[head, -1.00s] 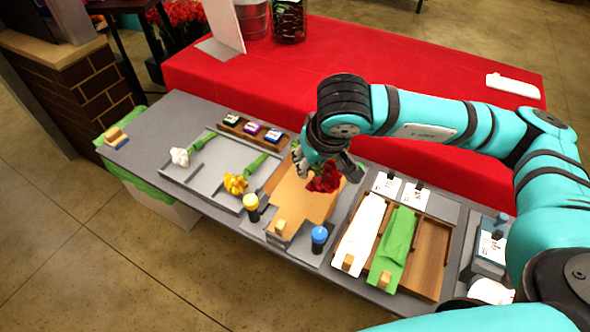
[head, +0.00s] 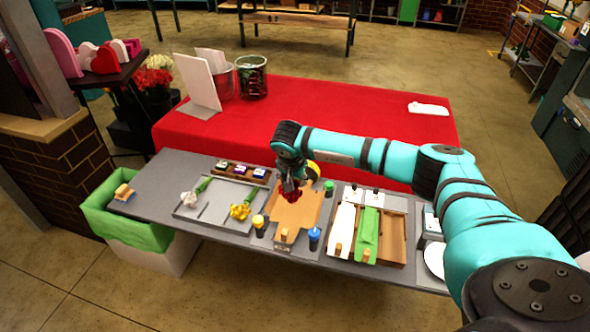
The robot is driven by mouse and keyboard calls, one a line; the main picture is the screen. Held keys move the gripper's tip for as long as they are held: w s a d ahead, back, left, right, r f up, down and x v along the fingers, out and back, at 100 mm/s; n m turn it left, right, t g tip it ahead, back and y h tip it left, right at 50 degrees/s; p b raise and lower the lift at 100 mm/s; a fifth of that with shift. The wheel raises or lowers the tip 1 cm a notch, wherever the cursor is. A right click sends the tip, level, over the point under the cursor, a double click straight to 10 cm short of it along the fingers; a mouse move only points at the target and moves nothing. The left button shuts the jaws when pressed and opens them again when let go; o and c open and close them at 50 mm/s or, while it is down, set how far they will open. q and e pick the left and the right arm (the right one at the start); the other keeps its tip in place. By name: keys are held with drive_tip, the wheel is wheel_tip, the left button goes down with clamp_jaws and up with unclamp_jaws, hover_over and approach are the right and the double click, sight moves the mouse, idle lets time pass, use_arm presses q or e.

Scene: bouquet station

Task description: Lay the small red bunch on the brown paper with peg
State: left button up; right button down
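The small red bunch (head: 293,196) is at my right gripper (head: 291,186), over the middle of the brown paper (head: 306,212). The fingers look closed on it, though the gripper hides its stems. I cannot tell whether the bunch touches the paper. The brown paper lies flat on the grey table, with a small wooden peg (head: 284,234) at its near end. My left gripper is not in view.
A grey tray (head: 215,212) left of the paper holds a white bunch (head: 189,198) and a yellow bunch (head: 240,211). Yellow-topped (head: 258,222) and blue (head: 314,238) containers flank the peg. A wooden rack (head: 392,238) with white and green wraps stands right.

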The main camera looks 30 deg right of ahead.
drive_tip(key=shift+d+f, duration=0.1)
drive_tip(key=shift+d, duration=0.05)
drive_tip(key=shift+s+a+f+b, duration=0.1)
drive_tip(key=shift+a+f+b, duration=0.2)
drive_tip(key=shift+f+b, duration=0.3)
drive_tip(key=shift+f, duration=0.35)
wheel_tip(320, 180, down, 4)
drive_tip(key=b, duration=0.3)
drive_tip(key=shift+f+b, duration=0.2)
drive_tip(key=shift+b, duration=0.1)
drive_tip(key=shift+d+f+b, duration=0.1)
drive_tip(key=shift+f+b, duration=0.55)
drive_tip(key=shift+f, duration=0.15)
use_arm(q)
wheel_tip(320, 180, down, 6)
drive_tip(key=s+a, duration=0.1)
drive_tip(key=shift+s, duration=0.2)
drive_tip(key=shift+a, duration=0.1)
use_arm(e)
drive_tip(key=shift+r, duration=0.1)
use_arm(q)
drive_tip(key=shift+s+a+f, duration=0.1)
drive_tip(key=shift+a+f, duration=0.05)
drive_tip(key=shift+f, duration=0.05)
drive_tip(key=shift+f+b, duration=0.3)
drive_tip(key=shift+b, duration=0.15)
use_arm(e)
drive_tip(key=shift+f, duration=0.25)
